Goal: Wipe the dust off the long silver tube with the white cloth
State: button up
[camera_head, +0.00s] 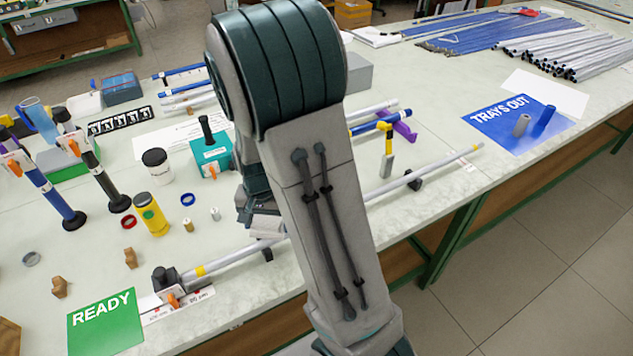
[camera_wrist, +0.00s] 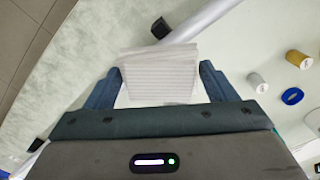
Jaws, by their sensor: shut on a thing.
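The long silver tube (camera_head: 235,259) lies slantwise along the front of the bench, with a yellow band near its left end. My arm hides its middle. In the wrist view the tube (camera_wrist: 205,22) runs up to the right, beyond the cloth. My gripper (camera_wrist: 158,82) is shut on the white cloth (camera_wrist: 160,75), a folded, ribbed pad between its two blue fingers. In the head view the cloth (camera_head: 266,226) is at the tube, by its left part; I cannot tell whether they touch. Dust on the tube is too small to make out.
Black supports (camera_head: 413,180) sit under the tube, and a dark end stop (camera_head: 166,279) is at its left end. A yellow can (camera_head: 150,214), a white jar (camera_head: 158,166) and small rings and blocks stand behind. A green READY mat (camera_head: 105,322) lies front left.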

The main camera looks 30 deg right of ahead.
jog(key=shift+r+p, duration=1.5)
jog(key=shift+r, duration=0.75)
jog(key=shift+w, duration=0.1)
